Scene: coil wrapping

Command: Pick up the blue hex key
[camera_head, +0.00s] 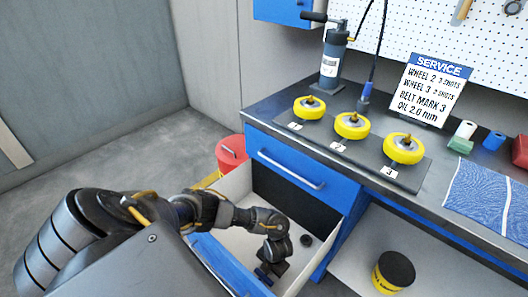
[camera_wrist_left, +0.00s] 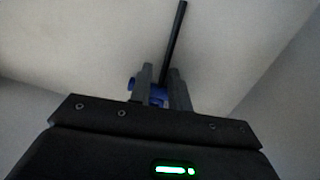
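The blue hex key shows in the left wrist view as a long dark rod (camera_wrist_left: 174,42) with a blue part (camera_wrist_left: 158,95) at its near end. Another bit of blue shows just outside the left finger. My left gripper (camera_wrist_left: 162,82) has its fingers on either side of the key's near end; whether they press on it is unclear. In the head view my left arm reaches down into the open drawer, with the gripper (camera_head: 268,272) low inside it. A small blue bit beside the gripper is too small to make out. My right gripper is not in view.
The drawer (camera_head: 235,187) has pale walls around my gripper. A small dark round thing (camera_head: 306,240) lies in it to the right. A red bucket (camera_head: 231,152) stands behind. The bench above holds three yellow wheels (camera_head: 352,125). A yellow-black can (camera_head: 393,272) sits on the lower shelf.

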